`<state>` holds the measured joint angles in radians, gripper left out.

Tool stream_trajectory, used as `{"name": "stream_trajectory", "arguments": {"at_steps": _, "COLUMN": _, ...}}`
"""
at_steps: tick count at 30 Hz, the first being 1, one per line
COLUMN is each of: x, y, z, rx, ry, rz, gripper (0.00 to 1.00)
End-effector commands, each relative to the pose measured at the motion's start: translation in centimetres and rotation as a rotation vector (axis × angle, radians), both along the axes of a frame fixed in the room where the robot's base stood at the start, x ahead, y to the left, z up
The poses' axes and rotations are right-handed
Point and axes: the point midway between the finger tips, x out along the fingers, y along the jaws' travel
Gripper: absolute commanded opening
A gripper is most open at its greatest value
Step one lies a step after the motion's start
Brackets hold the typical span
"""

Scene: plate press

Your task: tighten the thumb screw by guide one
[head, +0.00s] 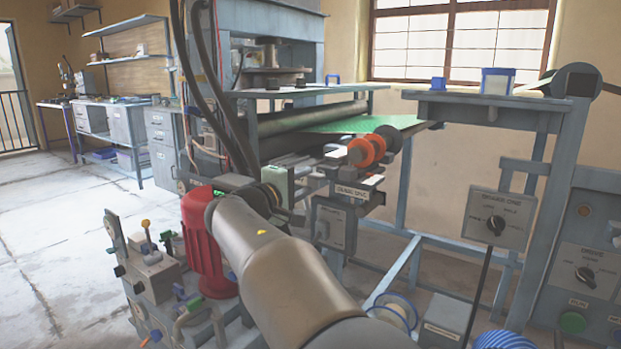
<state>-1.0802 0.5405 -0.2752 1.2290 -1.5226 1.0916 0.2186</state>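A dark plate lettered like "GUIDE ONE" (353,191) sits on a grey bracket under the press rollers, at the middle of the head view. Orange-red discs (367,150) and a dark disc stand just above it. Small metal parts lie to the left of the label, but I cannot make out which is the thumb screw. My arm reaches in from the bottom and ends left of the guide, near a pale green block (277,184). My gripper's fingers cannot be made out there, and neither can any contact with the guide.
A green sheet (365,124) lies by the long rollers (300,118). A red motor (205,240) stands close left of my arm, and dark hoses hang above it. A "BRAKE ONE" box (497,219) and drive panel (588,272) stand right. The left floor is clear.

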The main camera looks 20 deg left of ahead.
Motion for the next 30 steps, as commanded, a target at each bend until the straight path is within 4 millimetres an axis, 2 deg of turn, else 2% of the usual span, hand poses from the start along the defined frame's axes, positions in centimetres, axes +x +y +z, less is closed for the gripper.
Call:
{"name": "stream_trajectory", "arguments": {"at_steps": 1, "x": -1.4, "y": 0.5, "z": 0.2, "rx": 0.000, "ry": 0.001, "rz": 0.005, "gripper": 0.32}}
{"name": "stream_trajectory", "arguments": {"at_steps": 9, "x": -7.9, "y": 2.2, "z": 0.3, "rx": -0.001, "ry": 0.000, "rz": 0.005, "gripper": 0.32}}
{"name": "stream_trajectory", "arguments": {"at_steps": 15, "x": -11.5, "y": 3.2, "z": 0.2, "rx": 0.000, "ry": 0.000, "rz": 0.004, "gripper": 0.32}}
{"name": "stream_trajectory", "arguments": {"at_steps": 21, "x": -13.2, "y": 3.6, "z": 0.1, "rx": 0.000, "ry": -0.001, "rz": 0.001, "gripper": 0.32}}
{"name": "stream_trajectory", "arguments": {"at_steps": 30, "x": -13.4, "y": 3.6, "z": 0.1, "rx": 0.001, "ry": -0.001, "rz": 0.000, "gripper": 0.32}}
